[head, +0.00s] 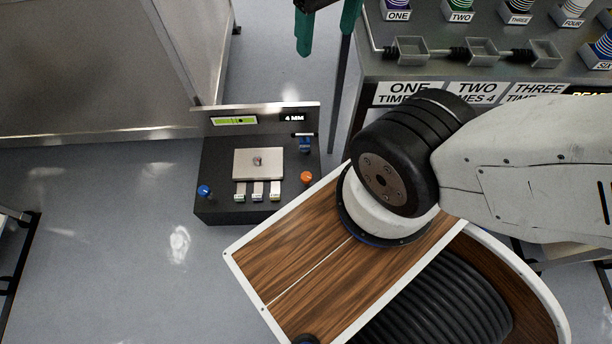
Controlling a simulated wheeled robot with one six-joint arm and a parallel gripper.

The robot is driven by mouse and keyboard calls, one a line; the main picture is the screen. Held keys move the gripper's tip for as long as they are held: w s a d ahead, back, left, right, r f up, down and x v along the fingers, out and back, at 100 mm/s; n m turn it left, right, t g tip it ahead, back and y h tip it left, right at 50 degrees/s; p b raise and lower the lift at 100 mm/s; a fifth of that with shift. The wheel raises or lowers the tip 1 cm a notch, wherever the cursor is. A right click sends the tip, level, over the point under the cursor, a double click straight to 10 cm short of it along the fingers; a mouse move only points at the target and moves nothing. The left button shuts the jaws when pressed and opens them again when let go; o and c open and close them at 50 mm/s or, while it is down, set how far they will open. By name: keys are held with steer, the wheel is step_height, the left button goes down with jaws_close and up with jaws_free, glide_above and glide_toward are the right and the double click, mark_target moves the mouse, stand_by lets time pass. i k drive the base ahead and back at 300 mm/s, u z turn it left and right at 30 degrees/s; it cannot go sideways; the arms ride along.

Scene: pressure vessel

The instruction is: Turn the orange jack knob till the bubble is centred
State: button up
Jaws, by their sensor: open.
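The orange jack knob (306,177) is on the right side of a dark box-shaped unit (222,207) on the floor. A yellow-green bubble vial (234,121) is set in the upright metal panel at the back of this unit. The vial is too small to tell exactly where its bubble lies. My gripper (327,32) shows at the top edge as two teal fingers set apart, open and empty. It is well above the knob in the picture, not touching it, and its upper part is cut off.
A "4 MM" display (293,118) is beside the vial. Blue knobs sit at the unit's left (204,190) and back right (305,144). A metal plate (258,163) lies between them. A grey bench (362,75) stands at right, a large panel (80,70) at left.

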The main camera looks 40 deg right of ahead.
mark_target(306, 177)
steer(key=k, duration=1)
steer(key=z, duration=1.85)
steer(key=i, duration=0.95)
steer(key=u, duration=2.15)
